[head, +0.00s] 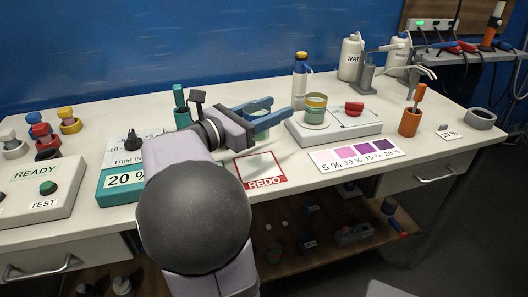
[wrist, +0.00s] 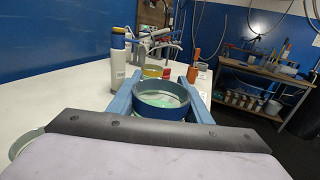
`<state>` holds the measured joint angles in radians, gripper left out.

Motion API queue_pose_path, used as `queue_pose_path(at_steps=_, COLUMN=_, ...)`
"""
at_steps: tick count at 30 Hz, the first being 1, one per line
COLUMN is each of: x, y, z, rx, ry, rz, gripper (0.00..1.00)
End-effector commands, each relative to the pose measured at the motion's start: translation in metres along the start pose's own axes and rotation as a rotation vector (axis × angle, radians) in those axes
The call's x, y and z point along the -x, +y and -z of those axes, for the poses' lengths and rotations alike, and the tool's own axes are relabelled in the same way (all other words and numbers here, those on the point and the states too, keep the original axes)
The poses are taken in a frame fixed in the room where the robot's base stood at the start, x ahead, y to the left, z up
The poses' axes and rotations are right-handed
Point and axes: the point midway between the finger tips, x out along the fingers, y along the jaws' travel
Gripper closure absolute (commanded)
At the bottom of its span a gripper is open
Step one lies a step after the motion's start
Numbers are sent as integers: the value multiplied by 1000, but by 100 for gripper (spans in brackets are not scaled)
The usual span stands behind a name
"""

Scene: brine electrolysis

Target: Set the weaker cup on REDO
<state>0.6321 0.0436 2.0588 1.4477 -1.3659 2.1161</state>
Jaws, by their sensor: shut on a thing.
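My gripper (head: 280,112) is shut on a cup (head: 258,106), with its blue fingers on either side. In the wrist view the held cup (wrist: 161,95) has a blue rim and pale greenish contents. It is behind the REDO card in the head view; I cannot tell how high its base is above the table. The white REDO card (head: 262,181), with red border and lettering, lies bare in front of it. Another cup (head: 316,106), banded yellow and green, stands on the grey-white device; it also shows beyond my gripper in the wrist view (wrist: 153,73).
The grey-white device (head: 345,130) carries a red knob (head: 354,107). A pink-to-purple percent chart (head: 357,155) lies in front. A teal box marked 20 % (head: 120,183) stands left. A white bottle (head: 300,80) and an orange holder (head: 410,122) stand nearby.

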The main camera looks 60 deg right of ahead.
Motion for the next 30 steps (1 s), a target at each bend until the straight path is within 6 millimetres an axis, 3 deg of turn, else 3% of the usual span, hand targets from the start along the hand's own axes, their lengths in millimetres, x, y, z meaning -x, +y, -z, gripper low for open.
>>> queue_pose_path(at_steps=9, x=0, y=0, z=45, rx=4, ry=-1, rz=0, gripper=83)
queue_pose_path(at_steps=17, x=0, y=0, z=52, rx=2, ry=-1, rz=0, gripper=83)
queue_pose_path(at_steps=25, x=0, y=0, z=81, rx=4, ry=1, rz=-1, gripper=83)
queue_pose_path(at_steps=30, x=0, y=0, z=88, rx=0, ry=-1, rz=-1, gripper=83)
